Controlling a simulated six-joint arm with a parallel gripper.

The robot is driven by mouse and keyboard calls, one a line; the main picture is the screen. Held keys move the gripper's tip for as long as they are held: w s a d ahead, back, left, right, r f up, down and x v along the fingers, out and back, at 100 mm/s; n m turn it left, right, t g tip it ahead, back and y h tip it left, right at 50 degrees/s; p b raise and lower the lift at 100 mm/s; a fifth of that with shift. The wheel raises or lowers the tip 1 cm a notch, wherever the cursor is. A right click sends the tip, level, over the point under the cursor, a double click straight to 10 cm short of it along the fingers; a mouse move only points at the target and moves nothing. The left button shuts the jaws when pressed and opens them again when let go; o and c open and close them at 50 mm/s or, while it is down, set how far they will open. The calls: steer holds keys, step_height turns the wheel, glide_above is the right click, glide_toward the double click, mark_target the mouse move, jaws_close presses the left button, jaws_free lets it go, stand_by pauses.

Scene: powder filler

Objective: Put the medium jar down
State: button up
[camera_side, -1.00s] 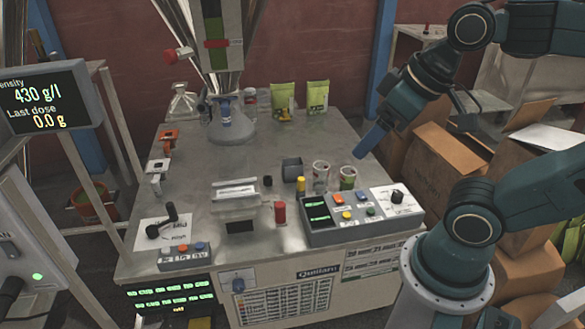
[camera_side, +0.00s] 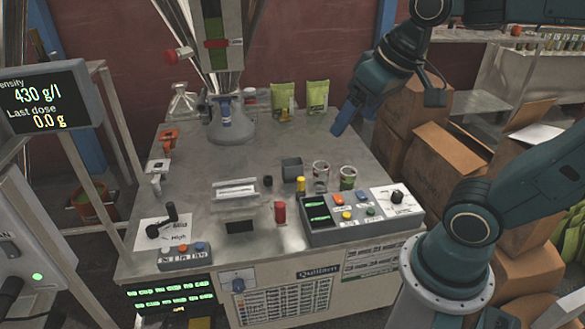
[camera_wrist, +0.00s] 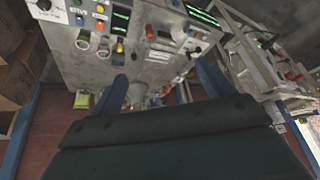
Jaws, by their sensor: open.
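Two clear jars stand upright on the steel table behind the button box: a left jar (camera_side: 320,174) with a reddish rim and a right jar (camera_side: 347,178) with green in it. I cannot tell for sure which of these is the medium jar. My gripper (camera_side: 347,126) is open and empty, raised above the table's right side, behind and apart from the jars. In the wrist view, my two blue fingers (camera_wrist: 165,80) are spread with nothing held between them.
The button box (camera_side: 361,212) stands at the table's front right. The filler funnel (camera_side: 231,122) and two green pouches (camera_side: 317,97) are at the back. Cardboard boxes (camera_side: 437,165) are stacked right of the table. A red cylinder (camera_side: 280,212) stands near the front.

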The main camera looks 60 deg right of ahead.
steer(key=w+d+m+g, duration=0.2)
steer(key=w+d+m, duration=0.3)
steer(key=w+d, duration=0.55)
steer(key=m+g, duration=0.3)
steer(key=m, duration=1)
glide_above(349, 171)
step_height(349, 171, down, 35)
steer(key=shift+d+f, duration=0.15)
steer(key=shift+f, duration=4)
steer(key=shift+f, duration=2.6)
steer(key=c, duration=1.2)
